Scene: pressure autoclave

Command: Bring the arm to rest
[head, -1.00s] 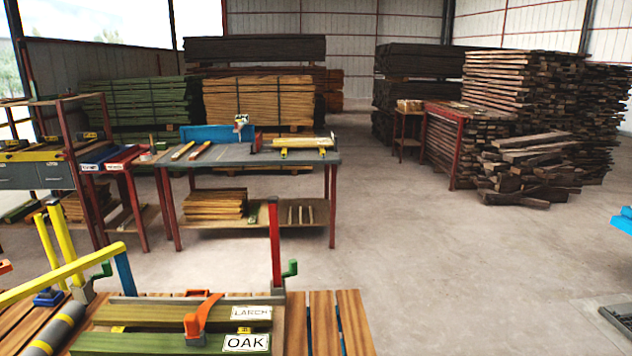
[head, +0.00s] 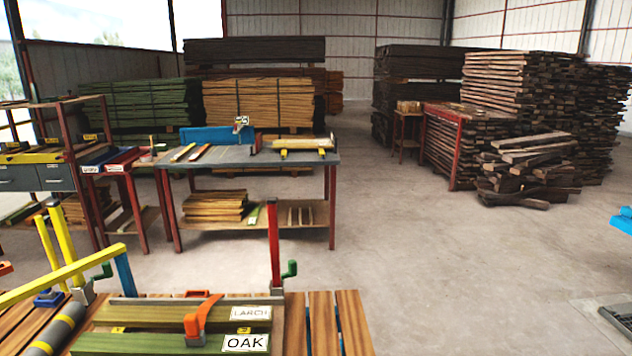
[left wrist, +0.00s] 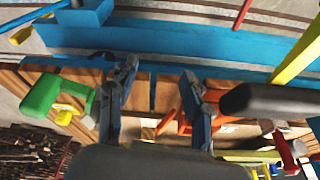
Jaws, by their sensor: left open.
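My left gripper (left wrist: 160,80) shows in the left wrist view with its two dark blue-grey fingers spread apart. Nothing sits between its fingertips. Behind the fingers is a slatted wooden surface with a blue beam (left wrist: 200,48). A green handle (left wrist: 42,96) lies to the left of the fingers and an orange part (left wrist: 190,107) shows close to the right finger. Neither of my grippers shows in the head view. My right gripper is in no view.
In the head view, a slatted wooden bench (head: 355,325) in front carries boards labelled LARCH (head: 250,313) and OAK (head: 246,343), plus upright red and yellow bars. A grey-topped workbench (head: 240,156) stands behind. Lumber stacks (head: 530,100) fill the back right. Open concrete floor (head: 450,260) lies right of centre.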

